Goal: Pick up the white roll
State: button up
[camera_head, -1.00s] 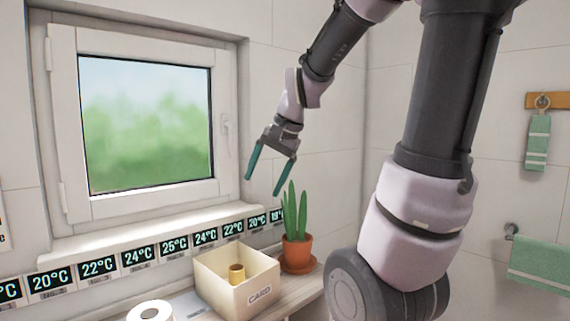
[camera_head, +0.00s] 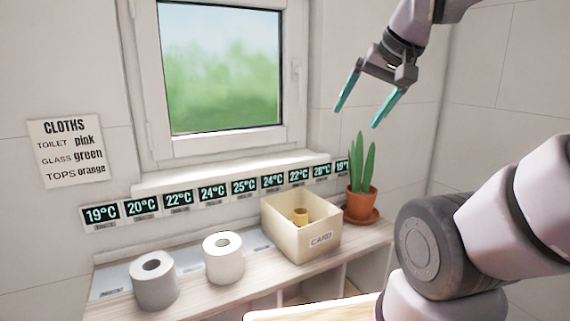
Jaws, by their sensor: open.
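Two white rolls stand upright on the wooden shelf: one white roll (camera_head: 154,287) at the far left of the shelf and another white roll (camera_head: 224,262) to its right. Each has a dark hole in its top. My gripper (camera_head: 357,118) is open and empty, its two teal fingers pointing down and to the left. It hangs in the air well above the shelf, to the right of both rolls and near the plant.
A cream box (camera_head: 322,243) marked CARD stands right of the rolls and holds a brown tube (camera_head: 300,217). A potted plant (camera_head: 360,203) stands right of the box. A window (camera_head: 220,70) and temperature displays (camera_head: 212,192) are behind. The shelf (camera_head: 205,302) is bare in front of the rolls.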

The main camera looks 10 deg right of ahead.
aim_at(223, 252)
jog(key=u, duration=3.25)
jog(key=z, duration=2.5)
jog(key=j+z, duration=0.4)
jog(key=j, duration=0.2)
jog(key=j+z, duration=0.35)
jog(key=j, duration=0.25)
